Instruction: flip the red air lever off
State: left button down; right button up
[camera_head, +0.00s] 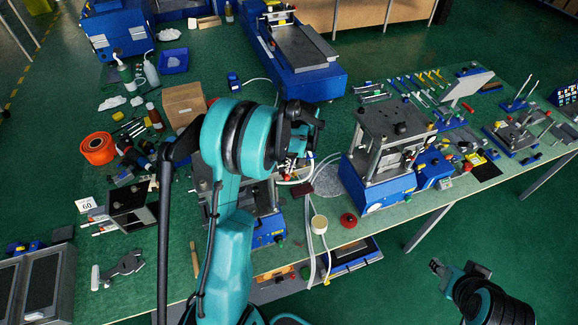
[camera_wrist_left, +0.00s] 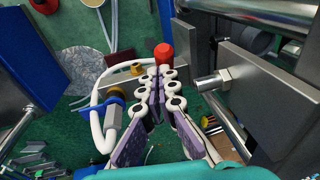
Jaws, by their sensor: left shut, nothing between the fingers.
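A red rounded cap or lever end (camera_wrist_left: 164,55) shows in the left wrist view, just beyond my left fingertips. I take it for the red air lever. I cannot tell whether the fingertips touch it. My left gripper (camera_wrist_left: 161,80) is shut and empty, its white-jointed fingers pressed together. It also shows in the head view (camera_head: 297,143), above the left press, where the arm hides much of that press and I cannot pick out the lever. A brass fitting (camera_wrist_left: 118,92) with a blue collar and white hose sits left of the fingers. My right gripper (camera_head: 458,268) is low at the right, small and dark.
A second blue press (camera_head: 376,190) stands to the right. Metal posts and a steel block (camera_wrist_left: 285,95) crowd the right side of the wrist view.

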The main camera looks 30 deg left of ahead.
pick_arm(q)
jog(key=shift+s+d+f+t+y+b, duration=0.15)
jog(key=shift+s+f+y+b, duration=0.2)
jog(key=shift+b, duration=0.3)
jog(key=shift+s+d+f+t+y+b, duration=0.1)
jog(key=shift+d+f+t+b, duration=0.05)
jog(key=shift+f+b, duration=0.4)
jog(key=shift+s+d+b, duration=0.15)
jog(key=shift+b, duration=0.25)
jog(key=shift+s+d+r+t+y, duration=0.1)
jog(key=shift+s+t+y, duration=0.1)
jog(key=shift+t+y, duration=0.15)
